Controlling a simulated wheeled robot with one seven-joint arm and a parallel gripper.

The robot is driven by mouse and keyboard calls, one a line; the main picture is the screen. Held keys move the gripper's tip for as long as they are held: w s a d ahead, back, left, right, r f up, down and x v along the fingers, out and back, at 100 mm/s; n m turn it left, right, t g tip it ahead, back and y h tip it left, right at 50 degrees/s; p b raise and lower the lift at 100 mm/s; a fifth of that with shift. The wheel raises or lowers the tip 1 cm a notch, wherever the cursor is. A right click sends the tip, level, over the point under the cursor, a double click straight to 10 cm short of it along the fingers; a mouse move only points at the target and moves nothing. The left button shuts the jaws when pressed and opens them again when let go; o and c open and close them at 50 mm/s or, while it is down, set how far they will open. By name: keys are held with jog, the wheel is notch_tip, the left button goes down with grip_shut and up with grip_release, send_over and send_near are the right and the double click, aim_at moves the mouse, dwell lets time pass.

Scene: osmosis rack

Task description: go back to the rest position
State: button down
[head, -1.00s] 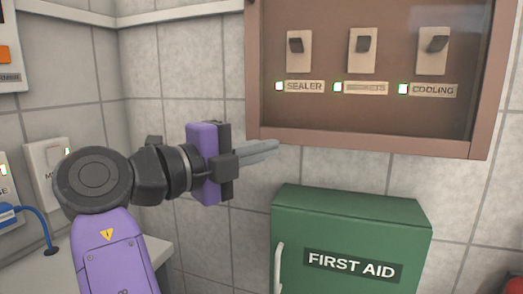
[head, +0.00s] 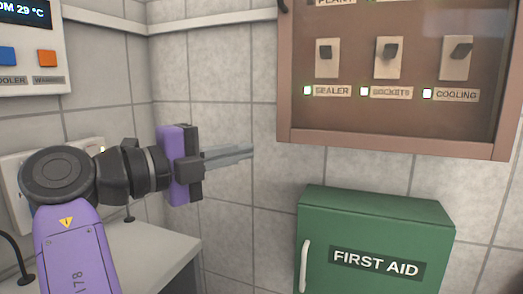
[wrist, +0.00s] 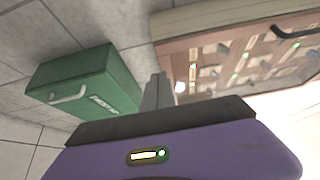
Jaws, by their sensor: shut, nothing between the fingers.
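My gripper (head: 250,151) is shut and empty, its grey fingers together and pointing right in the head view. It is held in the air left of the green first aid box and below and left of the brown switch panel. In the wrist view my gripper (wrist: 159,82) points toward the gap between the green box and the panel, touching neither as far as I can see. My purple arm reaches in from the lower left in the head view.
The brown switch panel (head: 400,142) has several switches with lit lamps. The first aid box (head: 375,225) hangs below it. A white control unit (head: 30,45) is on the left wall, above a pale counter (head: 150,250). Bare tiled wall lies behind my gripper.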

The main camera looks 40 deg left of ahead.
jog(key=shift+s+a, duration=0.25)
jog(key=shift+a, duration=0.2)
